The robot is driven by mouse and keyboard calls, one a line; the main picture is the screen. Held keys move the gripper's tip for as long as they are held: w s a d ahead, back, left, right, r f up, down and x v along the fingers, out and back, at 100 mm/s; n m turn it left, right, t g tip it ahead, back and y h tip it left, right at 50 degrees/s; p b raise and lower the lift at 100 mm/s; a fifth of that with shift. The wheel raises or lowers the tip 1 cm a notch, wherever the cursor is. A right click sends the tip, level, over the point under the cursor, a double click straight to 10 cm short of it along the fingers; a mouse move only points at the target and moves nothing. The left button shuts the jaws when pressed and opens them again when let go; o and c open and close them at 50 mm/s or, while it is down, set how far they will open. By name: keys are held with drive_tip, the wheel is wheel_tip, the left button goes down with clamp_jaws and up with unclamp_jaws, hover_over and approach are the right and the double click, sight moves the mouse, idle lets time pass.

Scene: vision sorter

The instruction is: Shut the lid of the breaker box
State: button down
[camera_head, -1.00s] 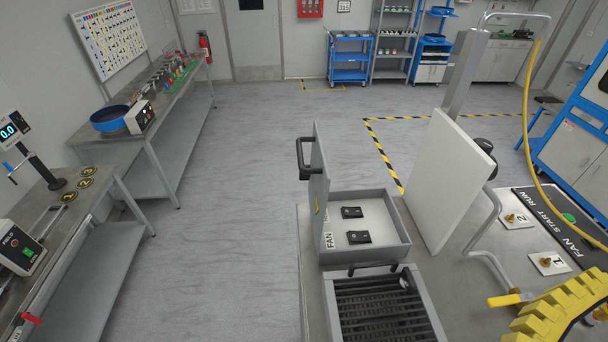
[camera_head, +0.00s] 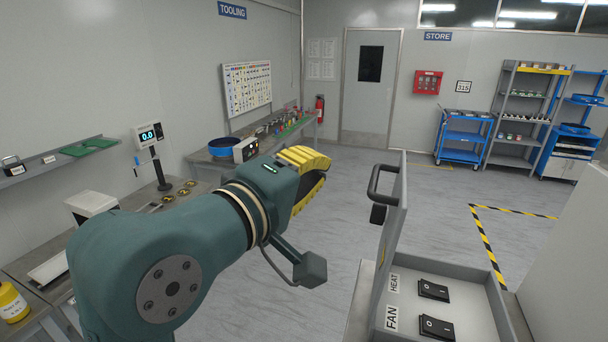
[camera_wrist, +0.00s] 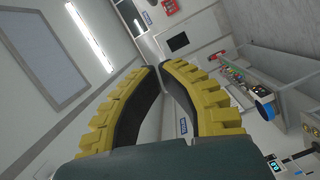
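The breaker box (camera_head: 452,272) is a grey open-topped box at the lower right of the head view, with two black rocker switches inside labelled HEAT and FAN. Its lid (camera_head: 396,240) stands nearly upright along the box's left side, open. A black handle (camera_head: 376,184) sticks out from the lid's outer face towards the left. My gripper (camera_head: 318,180), with yellow ribbed fingers, is in the air left of the handle and apart from it. In the wrist view my gripper (camera_wrist: 160,69) has its fingertips almost meeting, with nothing between them. Neither lid nor box shows there.
A pale upright panel (camera_head: 575,265) stands right of the box. A blue cart (camera_head: 463,138) and shelves are at the back. Open floor lies between.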

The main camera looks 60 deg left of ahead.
drive_tip(key=w+d+f+p, duration=0.1)
drive_tip(key=w, duration=0.5)
drive_tip(key=shift+d+f, duration=0.15)
drive_tip(key=shift+d, duration=0.2)
drive_tip(key=shift+p, duration=0.3)
